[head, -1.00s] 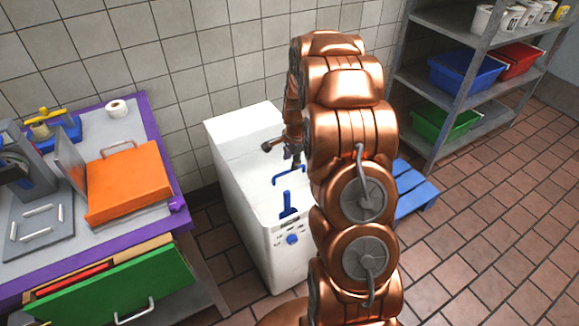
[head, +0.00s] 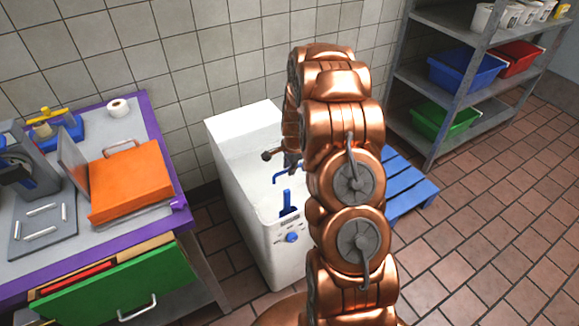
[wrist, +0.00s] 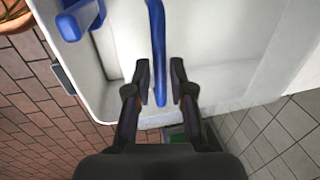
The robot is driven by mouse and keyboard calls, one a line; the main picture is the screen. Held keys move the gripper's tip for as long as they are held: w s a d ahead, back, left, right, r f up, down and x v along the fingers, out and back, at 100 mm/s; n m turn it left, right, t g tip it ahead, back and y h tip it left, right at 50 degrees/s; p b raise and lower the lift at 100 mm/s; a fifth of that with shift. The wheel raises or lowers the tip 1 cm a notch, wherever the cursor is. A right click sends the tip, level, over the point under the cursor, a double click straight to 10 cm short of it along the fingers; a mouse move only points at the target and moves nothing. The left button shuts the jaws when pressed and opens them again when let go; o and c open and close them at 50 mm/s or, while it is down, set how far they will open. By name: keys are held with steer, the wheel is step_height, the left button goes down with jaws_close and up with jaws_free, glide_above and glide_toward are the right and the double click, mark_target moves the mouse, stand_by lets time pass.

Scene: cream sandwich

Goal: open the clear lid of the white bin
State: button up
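The white bin (head: 240,185) stands on the floor in the middle of the head view. Its clear lid is hard to make out against the white inside. A curved blue handle (head: 279,179) is on its top, and a blue lever (head: 287,203) is nearer its front. In the wrist view the blue handle (wrist: 157,45) runs down between the fingers of my gripper (wrist: 162,68), and the blue lever (wrist: 82,18) is at the upper left. The fingers are apart, one on each side of the handle's end; I cannot tell whether they touch it. My arm hides the bin's right side.
A table with a purple edge (head: 172,160), an orange case (head: 130,185) and an open green drawer (head: 120,290) is at the left. A blue pallet (head: 405,188) and a metal shelf (head: 430,85) are at the right. The tiled wall (head: 210,70) is behind the bin.

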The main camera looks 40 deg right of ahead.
jaws_close()
steer(key=shift+w, duration=0.15)
steer(key=b, duration=0.4)
glide_above(269, 149)
steer(key=s, duration=0.1)
steer(key=shift+s+a, duration=0.1)
steer(key=shift+s, duration=0.1)
stand_by(0.4)
stand_by(0.3)
steer(key=shift+o, duration=2.1)
jaws_free()
steer(key=shift+r, duration=0.1)
